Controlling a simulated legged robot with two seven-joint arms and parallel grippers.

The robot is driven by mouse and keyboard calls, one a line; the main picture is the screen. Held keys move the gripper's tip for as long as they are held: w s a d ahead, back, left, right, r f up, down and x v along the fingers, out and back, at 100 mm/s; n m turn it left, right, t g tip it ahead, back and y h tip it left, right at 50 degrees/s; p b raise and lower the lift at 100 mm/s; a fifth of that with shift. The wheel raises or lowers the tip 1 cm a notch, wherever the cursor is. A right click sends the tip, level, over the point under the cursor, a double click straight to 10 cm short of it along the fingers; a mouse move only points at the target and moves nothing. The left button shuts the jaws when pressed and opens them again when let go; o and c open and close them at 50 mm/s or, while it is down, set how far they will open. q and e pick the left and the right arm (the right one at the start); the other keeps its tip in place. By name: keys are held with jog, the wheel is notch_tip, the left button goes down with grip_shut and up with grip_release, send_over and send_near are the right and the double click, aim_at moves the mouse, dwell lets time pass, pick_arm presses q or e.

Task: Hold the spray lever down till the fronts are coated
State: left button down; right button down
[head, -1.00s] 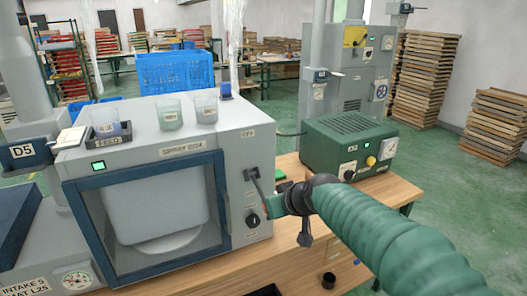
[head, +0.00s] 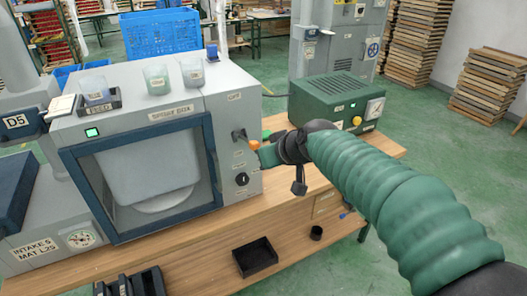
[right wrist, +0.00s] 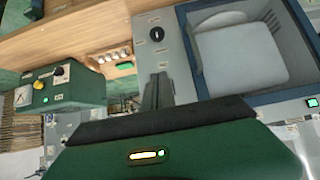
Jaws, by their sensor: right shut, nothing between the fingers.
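The spray booth (head: 235,95) stands on the wooden bench, its glazed door closed. Behind the glass is a pale, rounded panel (head: 150,170); I cannot tell how coated it is. The spray lever (head: 254,145), with an orange knob, sticks out from the booth's right side above a black dial (head: 242,179). My right gripper (head: 264,156) is just below and right of the knob; contact is unclear. In the right wrist view the gripper (right wrist: 158,92) is shut and empty in front of the booth's side. My left gripper is out of view.
A green unit (head: 337,100) with a gauge stands behind my right arm. Cups (head: 157,80) sit on the booth's top. A black bin (head: 255,258) and small black cup (head: 316,233) are on the lower shelf. Tray stacks (head: 500,85) stand at right.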

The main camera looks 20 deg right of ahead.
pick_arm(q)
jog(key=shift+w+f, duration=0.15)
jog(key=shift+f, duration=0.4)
pick_arm(e)
jog(key=s+r, duration=0.3)
jog(key=s, duration=0.3)
jog(key=shift+s+d, duration=0.15)
jog(key=shift+d, duration=0.15)
